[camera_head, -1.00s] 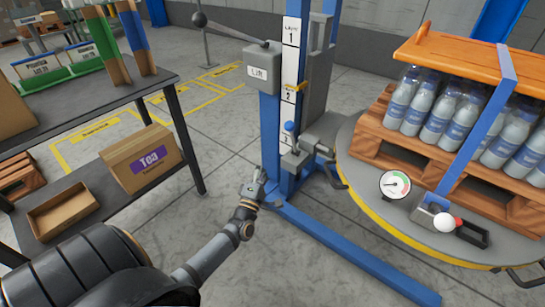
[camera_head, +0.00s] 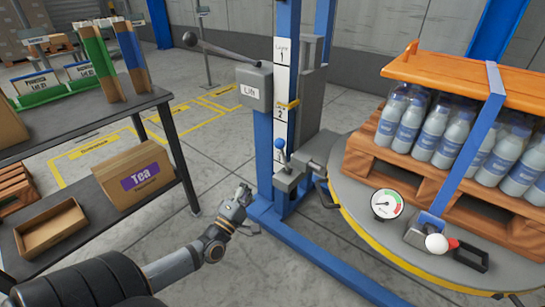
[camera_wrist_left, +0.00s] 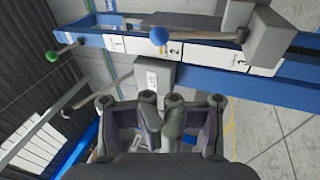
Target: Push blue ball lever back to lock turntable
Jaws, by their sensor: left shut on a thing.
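The blue ball lever (camera_head: 280,143) stands about upright on a grey bracket (camera_head: 290,176) between the blue lift column and the turntable (camera_head: 365,222). In the left wrist view the blue ball (camera_wrist_left: 159,36) is ahead of the fingers and apart from them. My left gripper (camera_head: 243,192) is low, to the left of and below the lever in the head view, not touching it. Its fingers (camera_wrist_left: 161,103) are closed together. What is between them cannot be made out. My right gripper is not in view.
The lift column (camera_head: 264,145) carries a Lift box (camera_head: 254,88) with a long black-ball lever (camera_head: 190,39). A shelf (camera_head: 95,125) with boxes stands at left. The turntable bears a bottle-loaded pallet (camera_head: 405,170), a gauge (camera_head: 386,205) and a white-ball lever (camera_head: 436,243).

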